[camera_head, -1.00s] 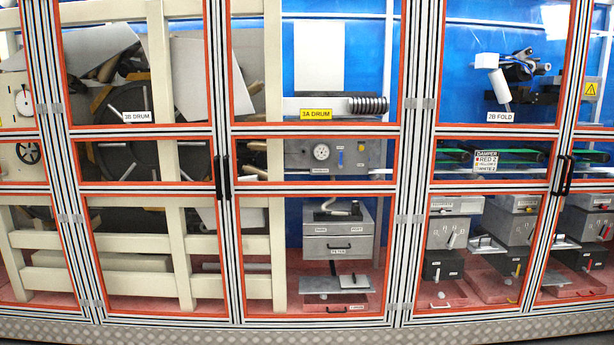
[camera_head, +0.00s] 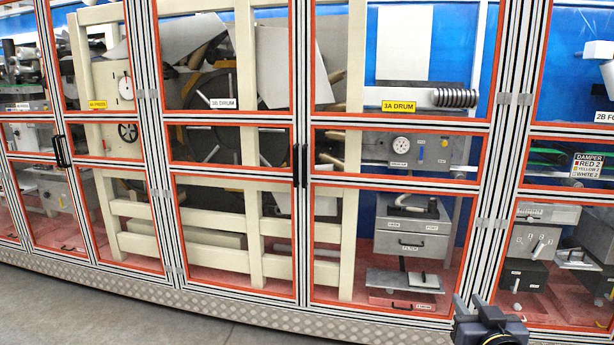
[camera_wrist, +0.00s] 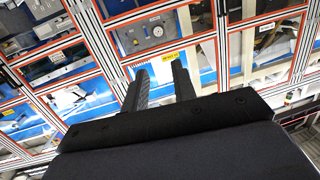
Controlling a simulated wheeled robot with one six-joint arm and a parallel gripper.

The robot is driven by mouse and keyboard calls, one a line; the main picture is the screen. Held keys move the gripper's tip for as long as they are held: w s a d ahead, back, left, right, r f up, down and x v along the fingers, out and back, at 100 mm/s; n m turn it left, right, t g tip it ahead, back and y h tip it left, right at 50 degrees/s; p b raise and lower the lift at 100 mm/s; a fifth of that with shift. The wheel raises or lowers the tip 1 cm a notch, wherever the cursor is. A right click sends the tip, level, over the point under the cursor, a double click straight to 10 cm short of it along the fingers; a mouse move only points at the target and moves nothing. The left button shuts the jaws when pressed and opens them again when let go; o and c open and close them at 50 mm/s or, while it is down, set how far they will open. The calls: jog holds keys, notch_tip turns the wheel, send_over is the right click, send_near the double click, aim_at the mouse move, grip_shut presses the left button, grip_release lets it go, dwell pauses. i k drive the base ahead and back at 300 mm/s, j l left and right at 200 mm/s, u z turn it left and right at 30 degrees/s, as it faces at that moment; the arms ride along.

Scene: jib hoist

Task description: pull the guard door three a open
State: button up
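Guard door 3A (camera_head: 398,106) is a clear panel door in an orange-red edged frame with a yellow "3A DRUM" label, right of centre in the head view. It looks shut. Its black upright handle (camera_head: 304,165) is at its left edge, close beside the handle of door 3B (camera_head: 295,165). Part of my arm shows at the bottom right of the head view, low and apart from the handle. In the wrist view my gripper (camera_wrist: 160,82) has its two dark fingers apart with nothing between them. The doors appear upside down beyond it.
Door 3B (camera_head: 224,103) is on the left of door 3A and looks shut. The damper section with a "DAMPER" sign (camera_head: 587,166) is on the right. A metal tread-plate kick strip (camera_head: 250,312) runs along the bottom. Grey floor (camera_head: 60,310) is clear at lower left.

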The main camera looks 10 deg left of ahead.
aim_at(489, 128)
jog(key=i+j, duration=2.45)
